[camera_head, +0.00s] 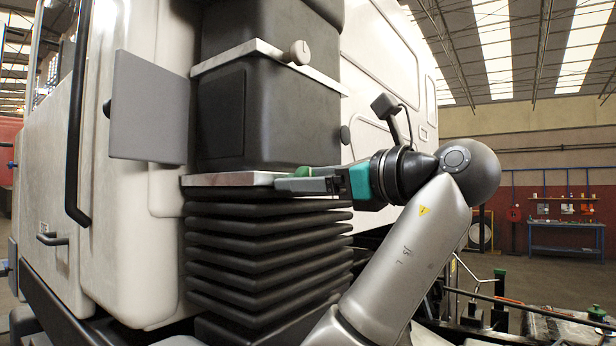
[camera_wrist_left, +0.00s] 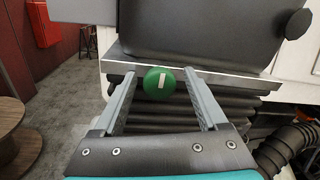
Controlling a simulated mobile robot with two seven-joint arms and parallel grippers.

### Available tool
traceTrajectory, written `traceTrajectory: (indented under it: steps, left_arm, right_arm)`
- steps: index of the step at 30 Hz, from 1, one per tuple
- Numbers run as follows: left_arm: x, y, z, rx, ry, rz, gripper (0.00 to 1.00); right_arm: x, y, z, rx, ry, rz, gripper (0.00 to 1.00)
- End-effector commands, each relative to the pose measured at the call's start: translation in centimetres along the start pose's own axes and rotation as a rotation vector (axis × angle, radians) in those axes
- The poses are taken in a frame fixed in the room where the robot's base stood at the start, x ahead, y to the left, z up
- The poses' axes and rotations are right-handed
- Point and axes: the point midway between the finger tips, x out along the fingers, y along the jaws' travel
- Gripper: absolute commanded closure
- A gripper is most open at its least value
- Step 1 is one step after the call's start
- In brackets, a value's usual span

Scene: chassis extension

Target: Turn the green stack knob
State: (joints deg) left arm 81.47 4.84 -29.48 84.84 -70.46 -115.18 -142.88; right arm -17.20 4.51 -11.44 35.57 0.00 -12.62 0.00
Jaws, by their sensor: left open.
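The green stack knob (camera_wrist_left: 159,83) is a round green disc with a pale upright bar on its face. In the left wrist view it sits at the edge of the lower pale plate, between the two fingers of my left gripper (camera_wrist_left: 159,76). The fingers are spread, with a gap on each side of the knob. In the head view my left gripper (camera_head: 290,184) reaches leftward to the plate above the ribbed black bellows, and its fingers mostly hide the knob there. My right gripper is not in view.
A dark box (camera_head: 265,115) stands above the lower plate (camera_head: 230,179), with ribbed bellows (camera_head: 260,255) below. A grey flat panel (camera_head: 148,108) juts out at left. A pale round knob (camera_head: 300,52) is on the upper plate. Black hoses (camera_wrist_left: 285,148) lie at the lower right in the wrist view.

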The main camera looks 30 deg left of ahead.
Motion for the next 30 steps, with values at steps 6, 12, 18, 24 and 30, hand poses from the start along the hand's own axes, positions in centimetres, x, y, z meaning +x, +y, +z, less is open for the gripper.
traceTrajectory:
  steps: [6, 12, 18, 24, 30]
  left_arm:
    - [-0.01, 0.00, -0.01, 0.000, 0.000, 0.000, 0.40]
    - [-0.02, 0.00, -0.01, 0.000, 0.000, 0.000, 0.62]
    - [-0.02, 0.00, -0.01, 0.000, 0.000, 0.000, 0.84]
    - [-0.02, 0.01, 0.00, 0.000, 0.000, 0.001, 1.00]
    - [-0.03, 0.02, -0.03, -0.009, 0.000, 0.000, 1.00]
  right_arm:
    - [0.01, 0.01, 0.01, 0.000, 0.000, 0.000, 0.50]
    - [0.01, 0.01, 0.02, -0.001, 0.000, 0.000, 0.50]
    - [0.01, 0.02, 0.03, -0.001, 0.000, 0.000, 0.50]
    - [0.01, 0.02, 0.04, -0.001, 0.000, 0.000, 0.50]
    - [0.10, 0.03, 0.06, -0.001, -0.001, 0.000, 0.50]
